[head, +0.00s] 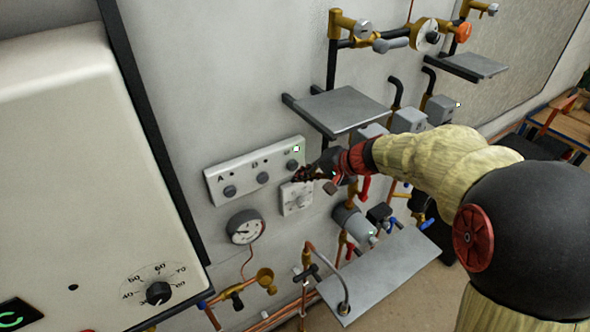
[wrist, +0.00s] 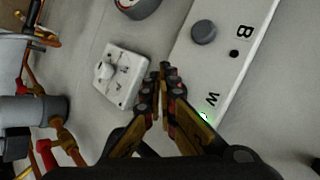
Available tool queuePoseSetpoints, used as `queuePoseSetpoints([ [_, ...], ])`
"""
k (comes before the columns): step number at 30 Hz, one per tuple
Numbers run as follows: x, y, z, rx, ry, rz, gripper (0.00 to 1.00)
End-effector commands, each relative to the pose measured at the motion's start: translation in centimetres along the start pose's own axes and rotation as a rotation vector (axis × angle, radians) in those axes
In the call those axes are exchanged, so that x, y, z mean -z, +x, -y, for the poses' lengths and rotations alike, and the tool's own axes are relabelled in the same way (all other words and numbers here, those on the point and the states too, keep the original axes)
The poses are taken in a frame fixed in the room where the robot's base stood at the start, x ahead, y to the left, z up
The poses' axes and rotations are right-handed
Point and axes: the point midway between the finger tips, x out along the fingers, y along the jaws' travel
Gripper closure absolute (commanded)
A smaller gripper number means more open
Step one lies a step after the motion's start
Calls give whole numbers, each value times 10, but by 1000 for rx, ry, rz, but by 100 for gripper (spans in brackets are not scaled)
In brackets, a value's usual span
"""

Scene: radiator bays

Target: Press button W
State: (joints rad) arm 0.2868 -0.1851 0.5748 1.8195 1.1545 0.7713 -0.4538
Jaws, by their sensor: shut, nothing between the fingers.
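A long white panel (head: 240,172) on the wall carries round grey buttons marked A, B and W. Button W (head: 292,166) is at its right end, and a small lamp (head: 296,148) above it glows green. In the wrist view the W label and the green lamp (wrist: 204,117) show beside my fingers, while button W itself is hidden behind them. My gripper (head: 304,174) is shut and empty, its tips (wrist: 167,70) close to the panel's lower edge near button W. I cannot tell whether it touches the button.
A white plate with a knob (head: 297,200) is just below the panel, and a round gauge (head: 246,227) is lower left. A grey shelf (head: 343,108) juts out above right. Pipes and valves fill the area right and below. A white boiler (head: 70,150) stands left.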

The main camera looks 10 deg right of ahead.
Motion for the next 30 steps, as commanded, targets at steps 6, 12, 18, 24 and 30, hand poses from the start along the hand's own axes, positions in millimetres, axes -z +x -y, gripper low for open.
queuePoseSetpoints([
  [6, -10, -13, -12, 0, 0, -1, 100],
  [12, -19, -25, -20, 0, 0, -2, 100],
  [18, -23, -30, -23, 0, 1, 0, 100],
  [24, -23, -30, -23, 0, 0, 0, 100],
  [30, -23, -30, -22, 0, 7, 0, 100],
])
